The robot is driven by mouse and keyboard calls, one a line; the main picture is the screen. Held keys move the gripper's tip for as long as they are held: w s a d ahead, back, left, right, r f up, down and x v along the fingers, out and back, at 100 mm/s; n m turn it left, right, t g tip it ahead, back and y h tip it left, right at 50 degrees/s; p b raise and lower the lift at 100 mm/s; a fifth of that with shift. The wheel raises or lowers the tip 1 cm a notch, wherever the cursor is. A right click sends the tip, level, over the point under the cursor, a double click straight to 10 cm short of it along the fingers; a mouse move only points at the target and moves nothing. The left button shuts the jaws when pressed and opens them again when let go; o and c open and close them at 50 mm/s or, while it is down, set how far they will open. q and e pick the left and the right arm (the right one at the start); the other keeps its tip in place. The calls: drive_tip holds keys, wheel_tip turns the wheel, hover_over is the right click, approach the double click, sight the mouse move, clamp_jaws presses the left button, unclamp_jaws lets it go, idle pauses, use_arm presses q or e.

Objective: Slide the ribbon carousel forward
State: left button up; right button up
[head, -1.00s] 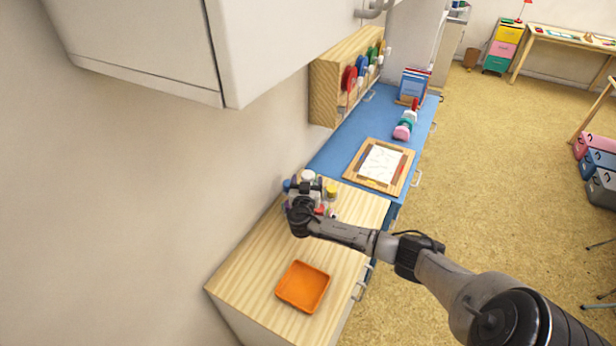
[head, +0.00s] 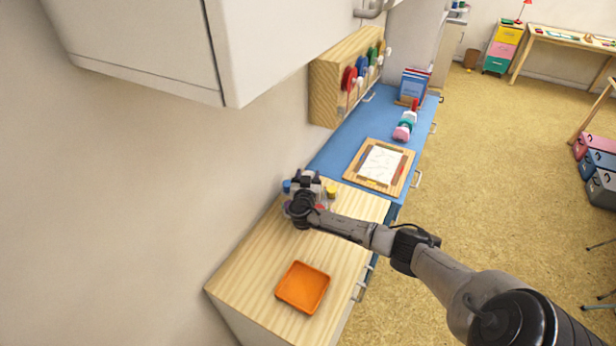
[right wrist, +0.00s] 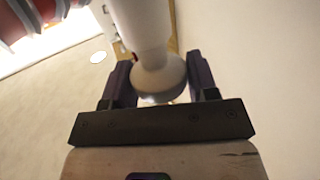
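The ribbon carousel (head: 331,192) stands on the pale wooden counter by the wall, in the middle of the head view. Blue, yellow and red parts of it show around my right gripper (head: 309,182), which hides its middle. In the right wrist view, a white post with a rounded knob (right wrist: 160,76) sits between the two dark fingers of my right gripper (right wrist: 160,82). A red and white rounded part (right wrist: 28,18) shows at the upper left. My left gripper is not in view.
An orange tray (head: 303,287) lies on the near part of the wooden counter (head: 262,262), with bare wood around it. A framed paper board (head: 380,166) lies on the blue counter beyond. A white cabinet (head: 150,45) hangs above on the left.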

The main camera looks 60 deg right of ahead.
clamp_jaws()
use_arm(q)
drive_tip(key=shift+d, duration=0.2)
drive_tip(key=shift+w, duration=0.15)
